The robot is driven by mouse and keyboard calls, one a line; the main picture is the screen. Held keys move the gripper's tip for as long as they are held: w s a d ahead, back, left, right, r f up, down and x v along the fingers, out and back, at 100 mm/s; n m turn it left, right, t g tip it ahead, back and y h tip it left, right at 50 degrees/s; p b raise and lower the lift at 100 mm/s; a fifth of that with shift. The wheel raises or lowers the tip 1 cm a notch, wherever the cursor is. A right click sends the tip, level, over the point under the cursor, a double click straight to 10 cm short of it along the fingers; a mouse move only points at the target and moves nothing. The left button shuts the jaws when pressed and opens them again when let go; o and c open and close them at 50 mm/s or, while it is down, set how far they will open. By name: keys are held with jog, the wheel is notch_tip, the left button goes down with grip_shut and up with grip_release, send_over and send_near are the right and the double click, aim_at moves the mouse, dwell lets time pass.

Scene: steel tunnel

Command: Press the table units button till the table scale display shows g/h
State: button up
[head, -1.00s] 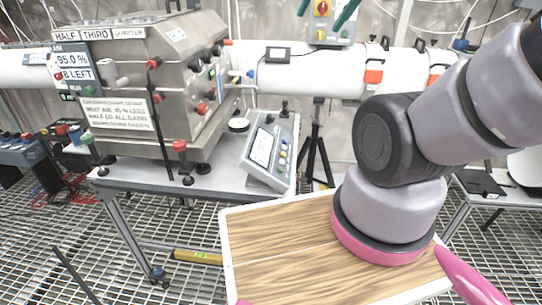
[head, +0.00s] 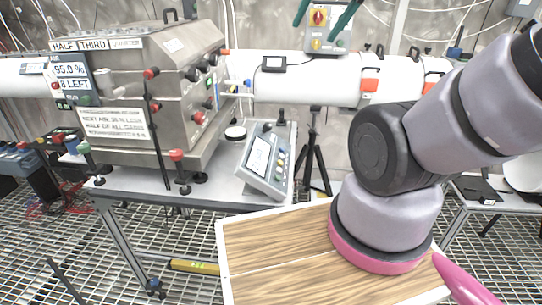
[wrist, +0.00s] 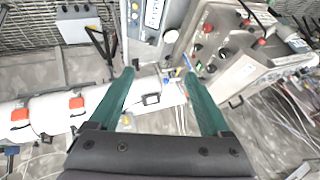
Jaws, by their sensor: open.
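The table scale (head: 248,178) is a grey tilted console on the steel table, with a pale display (head: 260,154) and a column of small coloured buttons (head: 279,165) along its right side. The display's text is too small to read, and I cannot tell which button is the units one. In the wrist view the scale (wrist: 150,32) is at the top, partly cut off. My gripper (head: 315,30) shows only as two green fingers at the top of the head view, apart and empty. In the wrist view my gripper (wrist: 160,73) is open, and nothing is between its fingers.
A steel machine (head: 150,90) with knobs and signs stands left of the scale on the same table (head: 215,190). A white pipe (head: 310,85) runs behind. A wood-topped surface (head: 280,250) is in front. A black tripod (head: 314,155) stands behind the scale.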

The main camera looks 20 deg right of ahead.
dwell(0.6)
grip_shut()
dwell(1.1)
jog(key=shift+w, duration=0.1)
dwell(0.5)
